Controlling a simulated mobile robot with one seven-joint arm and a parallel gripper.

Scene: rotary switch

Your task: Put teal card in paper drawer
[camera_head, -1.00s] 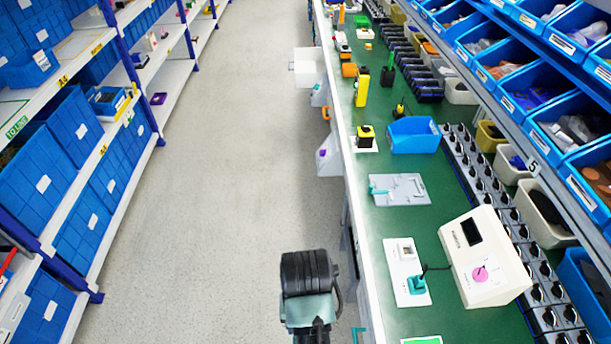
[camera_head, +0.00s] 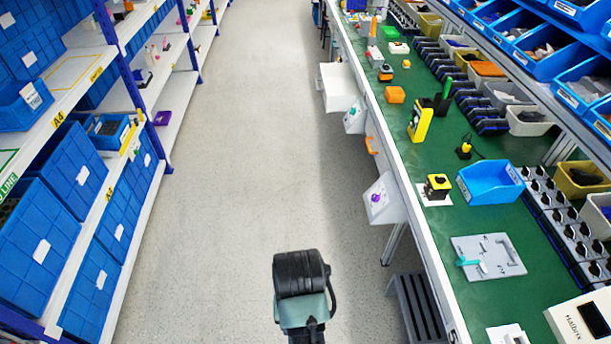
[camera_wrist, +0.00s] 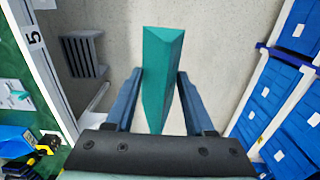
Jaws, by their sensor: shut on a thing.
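My gripper (camera_wrist: 161,88) is shut on the teal card (camera_wrist: 160,65), a wedge-like teal piece that stands out past both fingers in the wrist view. The floor lies behind it. In the head view my gripper and the card do not show. A white open drawer-like box (camera_head: 338,90) sticks out from the aisle side of the bench in the head view. I cannot tell whether it is the paper drawer. My gripper is apart from it.
The green bench (camera_head: 420,150) runs along the right, with a blue bin (camera_head: 490,183) and a grey plate (camera_head: 488,257) on it. A white unit with a purple knob (camera_head: 376,198) juts into the aisle. Shelves with blue boxes (camera_head: 65,170) line the left. The aisle floor (camera_head: 240,140) is clear.

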